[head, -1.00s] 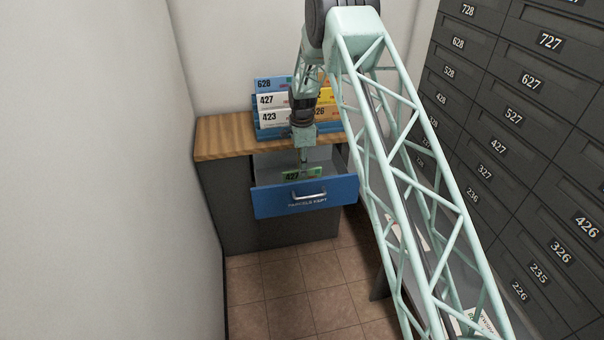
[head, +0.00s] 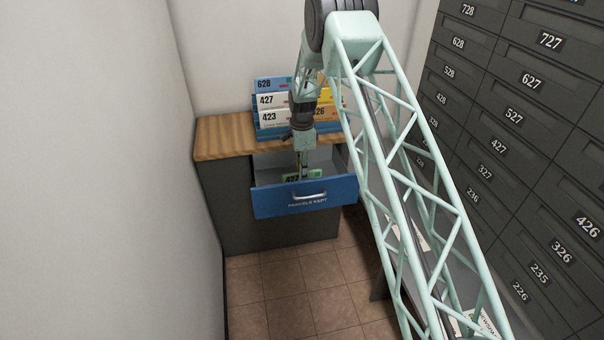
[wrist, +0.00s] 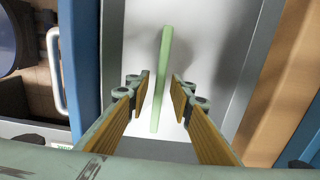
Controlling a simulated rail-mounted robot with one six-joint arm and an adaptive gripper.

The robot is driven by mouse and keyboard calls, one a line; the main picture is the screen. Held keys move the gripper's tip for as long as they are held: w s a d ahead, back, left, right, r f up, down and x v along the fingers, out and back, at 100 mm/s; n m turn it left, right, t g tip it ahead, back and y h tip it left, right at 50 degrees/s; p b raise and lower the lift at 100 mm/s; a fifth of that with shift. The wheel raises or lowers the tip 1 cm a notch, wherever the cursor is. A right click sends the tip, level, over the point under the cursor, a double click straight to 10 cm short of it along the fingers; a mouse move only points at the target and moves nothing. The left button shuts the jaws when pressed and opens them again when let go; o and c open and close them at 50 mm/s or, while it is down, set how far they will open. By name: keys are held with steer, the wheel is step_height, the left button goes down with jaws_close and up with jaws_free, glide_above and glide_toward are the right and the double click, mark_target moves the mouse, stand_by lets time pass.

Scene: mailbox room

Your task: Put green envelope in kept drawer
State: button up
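The green envelope (head: 311,176) stands on edge inside the open blue drawer marked "PARCELS KEPT" (head: 271,203). Only its upper part shows above the drawer front in the head view. In the wrist view, the envelope (wrist: 162,75) is a thin green strip, seen edge-on against the pale drawer floor (wrist: 205,45). My gripper (wrist: 160,90) is open, with one finger on each side of the envelope and a visible gap to both. In the head view, my gripper (head: 301,168) reaches down into the drawer.
A wooden counter (head: 222,139) tops the drawer cabinet. A blue rack on it holds several numbered envelopes, including a blue one (head: 268,84) and white ones (head: 270,101). Dark numbered mailboxes (head: 505,130) line the right wall. The tiled floor before the drawer is clear.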

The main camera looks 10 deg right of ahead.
step_height(320, 180, up, 12)
steer(key=p, duration=0.2)
steer(key=shift+r+p, duration=0.2)
steer(key=shift+p, duration=0.1)
stand_by(0.6)
stand_by(0.7)
